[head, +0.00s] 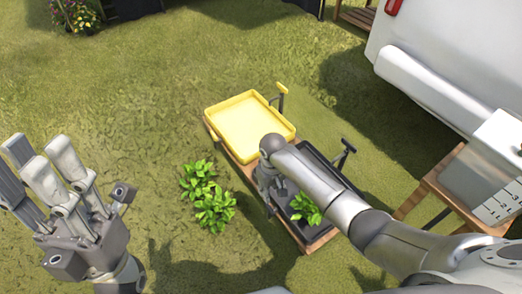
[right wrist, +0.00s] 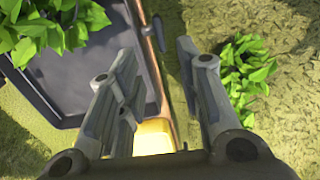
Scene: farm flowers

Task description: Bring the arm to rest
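My right arm (head: 340,205) reaches in from the right side of the head view. Its gripper (head: 270,188) points down above the left edge of a black tray (head: 317,173). In the right wrist view the right gripper (right wrist: 158,62) is open, with nothing between its fingers. The tray (right wrist: 75,95) and a wooden edge show below it. My left gripper (head: 50,180) is raised at the left of the head view. Its fingers are spread and hold nothing. The rest of the left arm is out of view.
A yellow tray (head: 230,122) stands behind the black tray on a wooden stand (head: 240,165). A leafy plant (head: 305,208) is in the black tray. More plants (head: 212,200) are on the grass to the left. A wooden table (head: 460,200) and white vehicle (head: 440,75) are at right.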

